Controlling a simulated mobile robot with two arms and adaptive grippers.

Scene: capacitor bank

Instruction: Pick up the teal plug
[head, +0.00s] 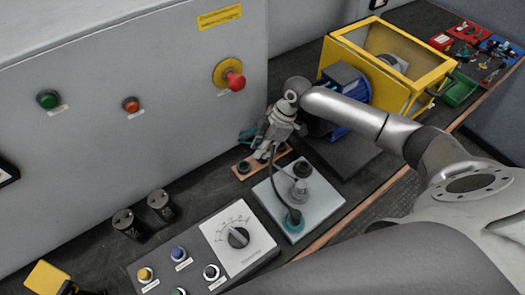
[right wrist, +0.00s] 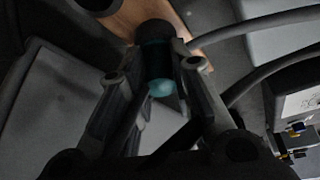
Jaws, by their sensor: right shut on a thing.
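My right gripper (head: 265,150) is above the small wooden strip (head: 244,169) beside the grey cabinet. In the right wrist view its two fingers (right wrist: 154,76) are closed on both sides of the teal plug (right wrist: 160,70), which has a dark collar at its far end. The gripper mostly hides the plug in the head view. A dark cable hangs near the gripper and runs to a teal ring (head: 292,221) on the light grey plate (head: 322,207). I cannot tell whether the plug touches the strip. My left gripper is not in view.
The grey cabinet (head: 120,110) with a red emergency button (head: 234,81) stands close on the left. A knob panel (head: 238,238) and two black cylinders (head: 160,204) are in front. A yellow-framed box (head: 395,95) stands behind right, with red and blue trays beyond.

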